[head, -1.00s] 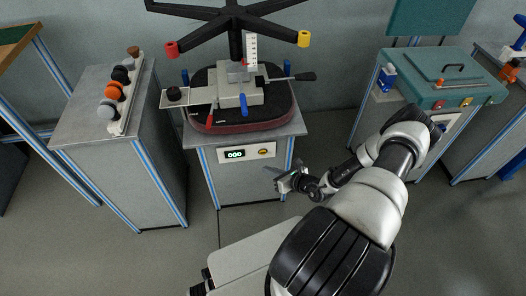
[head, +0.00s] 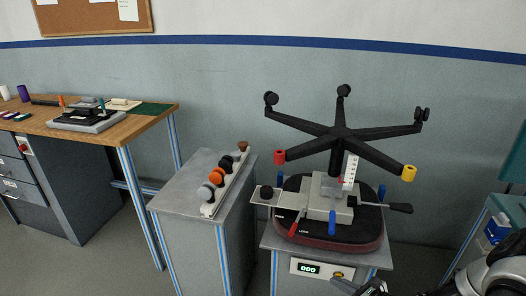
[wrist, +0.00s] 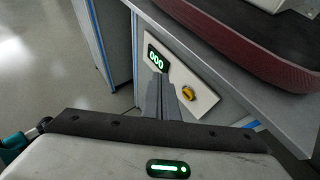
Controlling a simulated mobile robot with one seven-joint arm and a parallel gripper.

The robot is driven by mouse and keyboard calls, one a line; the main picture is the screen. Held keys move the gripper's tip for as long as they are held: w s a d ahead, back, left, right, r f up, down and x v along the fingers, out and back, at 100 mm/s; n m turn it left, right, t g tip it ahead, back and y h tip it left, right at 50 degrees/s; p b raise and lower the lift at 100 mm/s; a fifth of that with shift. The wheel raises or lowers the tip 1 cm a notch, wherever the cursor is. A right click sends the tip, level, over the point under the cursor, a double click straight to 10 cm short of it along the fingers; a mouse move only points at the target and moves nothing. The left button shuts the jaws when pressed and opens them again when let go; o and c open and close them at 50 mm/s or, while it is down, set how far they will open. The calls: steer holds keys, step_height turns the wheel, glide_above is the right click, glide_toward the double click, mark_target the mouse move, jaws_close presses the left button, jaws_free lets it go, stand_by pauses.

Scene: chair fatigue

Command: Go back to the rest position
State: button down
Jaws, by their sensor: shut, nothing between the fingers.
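My gripper (wrist: 162,98) is shut and empty in the wrist view, its fingers together in front of the test stand's white control panel (wrist: 180,78). The panel carries a green lit display reading 000 (wrist: 156,59) and a yellow knob (wrist: 188,93). In the head view my arm (head: 490,275) shows at the bottom right corner. Only a small part of the gripper end (head: 365,288) shows at the bottom edge, below the panel (head: 322,269). I cannot tell from these views whether the fingertips touch the panel.
The test stand holds an upturned black chair base (head: 340,135) in a grey fixture (head: 328,198). A grey cabinet (head: 190,185) with several knobs and castors stands left of it. A wooden bench (head: 150,115) is further left. A teal case (head: 508,208) is at the right edge.

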steer(key=s+a+r+n+g, duration=0.1)
steer(key=a+r+n+g, duration=0.1)
steer(key=a+r+n, duration=0.35)
steer(key=s+a+r+n+g+y, duration=0.1)
steer(key=a+r+n+g, duration=0.15)
steer(key=r+n, duration=0.6)
steer(key=s+a+r+n+g, duration=0.1)
steer(key=a+r+n+g, duration=0.25)
steer(key=r, duration=0.75)
steer(key=s+a+r+n+t+h, duration=0.25)
steer(key=s+r+n+h, duration=0.75)
steer(key=s+r, duration=1.1)
step_height(320, 180, up, 22)
steer(key=w+n+y+p, duration=0.1)
steer(key=n+y+p, duration=0.1)
steer(key=p, duration=1.9)
steer(key=shift+w+d+f, duration=0.15)
steer(key=shift+d, duration=0.15)
steer(key=shift+t, duration=0.25)
